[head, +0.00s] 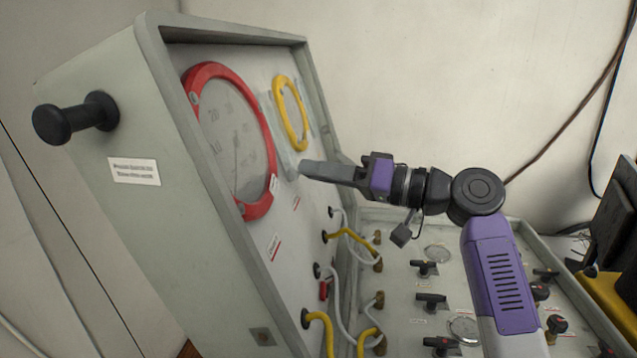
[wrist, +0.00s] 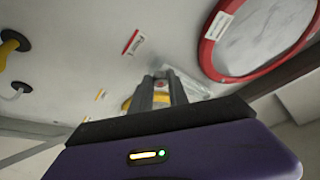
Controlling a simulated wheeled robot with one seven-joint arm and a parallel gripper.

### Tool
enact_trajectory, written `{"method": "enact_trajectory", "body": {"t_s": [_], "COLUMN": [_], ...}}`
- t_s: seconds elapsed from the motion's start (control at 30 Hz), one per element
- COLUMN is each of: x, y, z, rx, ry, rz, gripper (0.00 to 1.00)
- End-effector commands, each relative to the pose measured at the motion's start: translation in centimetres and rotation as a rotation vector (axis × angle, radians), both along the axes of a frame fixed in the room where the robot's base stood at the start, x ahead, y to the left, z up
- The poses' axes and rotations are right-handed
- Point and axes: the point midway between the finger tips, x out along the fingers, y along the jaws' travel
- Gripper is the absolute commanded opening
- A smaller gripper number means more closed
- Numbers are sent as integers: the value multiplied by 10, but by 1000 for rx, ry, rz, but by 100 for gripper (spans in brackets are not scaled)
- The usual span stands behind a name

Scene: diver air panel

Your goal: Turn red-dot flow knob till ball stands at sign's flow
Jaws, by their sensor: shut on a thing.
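My gripper (head: 306,168) reaches left to the upright panel, its fingertips at the foot of a clear flow meter block (head: 276,125) beside the yellow-ringed gauge (head: 290,112). In the wrist view my gripper (wrist: 163,82) is shut on a small knob with a reddish spot just showing between the fingertips; the fingers hide most of it. The clear block (wrist: 190,86) shows behind the fingers. The ball and its scale cannot be made out in either view. A white sign (head: 134,171) with dark print is on the case's left side, too small to read.
A large red-ringed gauge (head: 264,160) is left of my gripper. Yellow hoses (head: 350,240) and white hoses loop below. The lower panel carries several black valve handles (head: 430,300). A black handle (head: 75,118) juts from the case's side. Bare wall lies above my arm.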

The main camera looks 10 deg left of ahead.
Motion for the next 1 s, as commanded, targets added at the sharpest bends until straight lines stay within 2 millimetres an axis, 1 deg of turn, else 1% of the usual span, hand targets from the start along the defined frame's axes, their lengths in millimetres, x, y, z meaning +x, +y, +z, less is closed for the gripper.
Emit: {"method": "enact_trajectory", "body": {"t_s": [0.03,0.2,0.57,1.0], "x": [1,2,4,8], "y": [-1,-1,-1,-1], "z": [-8,-9,-7,2], "rx": [2,-1,-9,-22], "ry": [-26,-131,-404,-796], "rz": [6,42,131,262], "gripper": [0,0,0,0]}}
